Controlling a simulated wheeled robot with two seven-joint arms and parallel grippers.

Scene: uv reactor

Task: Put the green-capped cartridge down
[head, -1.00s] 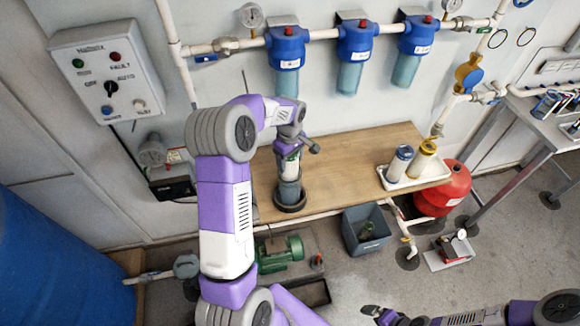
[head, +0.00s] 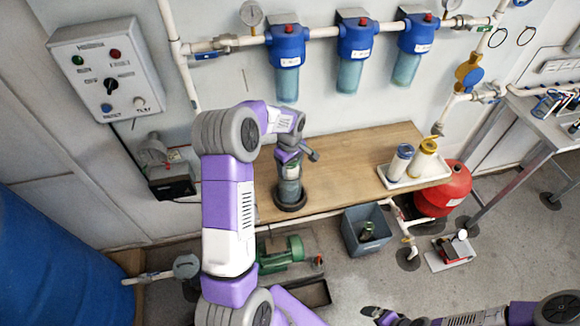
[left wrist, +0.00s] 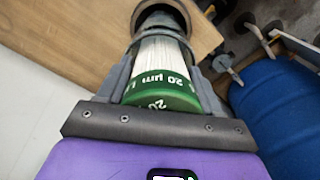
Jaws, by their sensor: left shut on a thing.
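The green-capped cartridge (left wrist: 162,94) shows in the left wrist view, with a green "20 µm" cap and a white pleated body. My left gripper (head: 289,168) is shut on it, one finger on each side near the cap. The cartridge points down toward a grey clear-sided bowl (head: 290,191) standing in a dark ring (head: 291,207) on the bench. Its lower end appears to be in the bowl; how deep it sits I cannot tell. In the head view the gripper mostly hides the cartridge. My right gripper (head: 382,315) is low at the bottom edge, its fingers unclear.
The wooden bench (head: 345,168) is clear right of the bowl. A white tray (head: 432,181) at its right end holds a blue-capped cartridge (head: 401,163) and a yellow-capped one (head: 425,158). Blue filter heads (head: 357,40) hang on the wall behind. A grey bin (head: 367,231) stands below.

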